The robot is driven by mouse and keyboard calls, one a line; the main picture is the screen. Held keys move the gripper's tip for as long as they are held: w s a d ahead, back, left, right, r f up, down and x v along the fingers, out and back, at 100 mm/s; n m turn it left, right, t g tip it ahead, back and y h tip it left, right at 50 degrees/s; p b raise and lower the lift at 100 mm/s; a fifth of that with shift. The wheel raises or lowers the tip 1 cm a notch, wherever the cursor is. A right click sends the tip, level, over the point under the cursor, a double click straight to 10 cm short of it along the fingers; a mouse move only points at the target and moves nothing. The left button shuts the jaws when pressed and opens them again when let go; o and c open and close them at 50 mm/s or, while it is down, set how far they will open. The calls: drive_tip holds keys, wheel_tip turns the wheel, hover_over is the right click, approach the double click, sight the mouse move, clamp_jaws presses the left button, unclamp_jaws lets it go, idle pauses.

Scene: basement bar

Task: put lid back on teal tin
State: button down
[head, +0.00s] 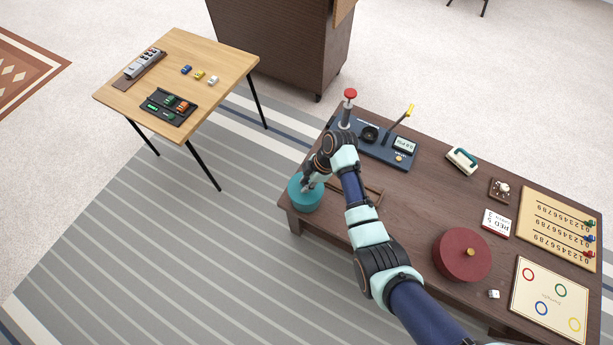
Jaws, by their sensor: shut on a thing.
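The teal tin (304,202) stands upright at the left corner of the dark wooden table (410,205). Its round teal top looks like its lid, over the tin, but I cannot tell whether the lid sits flush or is held just above the rim. My gripper (309,184) reaches down over the top of the tin from the upper right and is shut on the lid, near its middle. The grip point and any knob are hidden by the fingers.
A thin wooden frame (373,192) lies partly behind my arm. A blue panel with a red-topped lever (372,142) lies beyond my gripper. A light wooden table (205,62) stands apart at upper left.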

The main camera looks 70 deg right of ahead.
idle(0.3)
drive_tip(key=shift+c, duration=2.2)
unclamp_jaws()
drive_tip(key=shift+r, duration=0.1)
wheel_tip(320, 180, up, 7)
drive_tip(key=p, duration=0.7)
clamp_jaws()
